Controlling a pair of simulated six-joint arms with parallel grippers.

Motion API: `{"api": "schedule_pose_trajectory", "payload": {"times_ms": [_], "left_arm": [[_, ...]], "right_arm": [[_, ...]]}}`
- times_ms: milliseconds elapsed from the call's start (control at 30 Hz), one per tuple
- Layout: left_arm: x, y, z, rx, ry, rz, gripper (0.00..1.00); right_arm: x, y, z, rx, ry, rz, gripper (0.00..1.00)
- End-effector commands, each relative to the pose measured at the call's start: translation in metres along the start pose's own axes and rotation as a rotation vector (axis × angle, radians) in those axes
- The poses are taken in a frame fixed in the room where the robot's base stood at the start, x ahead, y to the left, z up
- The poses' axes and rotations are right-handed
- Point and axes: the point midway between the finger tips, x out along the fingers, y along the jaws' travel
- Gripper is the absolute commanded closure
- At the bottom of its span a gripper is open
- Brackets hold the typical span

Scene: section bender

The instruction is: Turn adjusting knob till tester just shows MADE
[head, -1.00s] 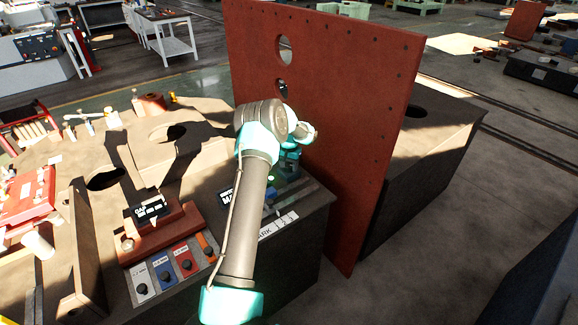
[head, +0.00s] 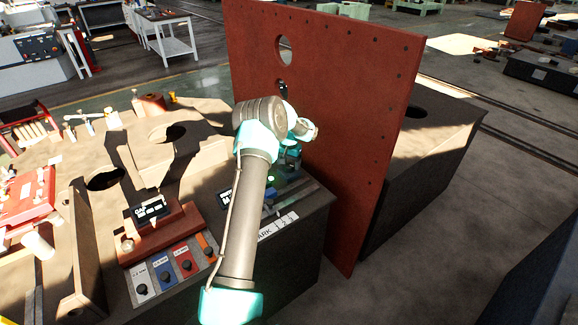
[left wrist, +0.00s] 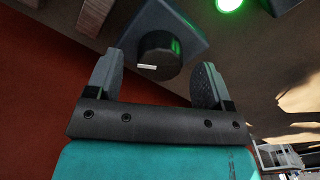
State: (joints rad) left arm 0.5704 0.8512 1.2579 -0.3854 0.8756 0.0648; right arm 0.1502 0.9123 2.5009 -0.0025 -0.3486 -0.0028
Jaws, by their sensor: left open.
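The adjusting knob, a dark round knob (left wrist: 158,58) with a small pale mark, sits on a blue-grey block (left wrist: 185,22) in the left wrist view. My left gripper (left wrist: 153,76) is open, with one finger on each side of the knob and visible gaps between. In the head view my left gripper (head: 291,163) is close to the red plate and mostly hidden by my arm, which also hides the knob. A green light (left wrist: 229,4) glows near the knob.
The tall red plate (head: 335,110) stands right beside my gripper. Left of my arm are a GAP display (head: 150,209) and several coloured tiles with knobs (head: 164,273).

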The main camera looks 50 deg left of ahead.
Motion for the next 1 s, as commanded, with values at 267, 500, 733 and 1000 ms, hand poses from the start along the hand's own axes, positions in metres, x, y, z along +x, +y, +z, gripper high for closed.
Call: {"api": "schedule_pose_trajectory", "payload": {"times_ms": [267,500,733,1000], "left_arm": [[-0.051,0.0,-0.001,0.001,0.004,-0.001,0.25],[-0.098,0.0,-0.001,-0.001,0.004,0.0,0.25],[-0.138,0.0,0.0,0.0,0.002,-0.001,0.25],[-0.158,0.0,0.0,0.0,0.001,0.0,0.25]], "right_arm": [[0.0,0.0,0.0,0.0,0.0,0.0,0.57],[0.0,0.0,0.0,0.0,0.0,0.0,0.57],[0.0,0.0,0.0,0.0,0.0,0.0,0.57],[0.0,0.0,0.0,0.0,0.0,0.0,0.57]]}}
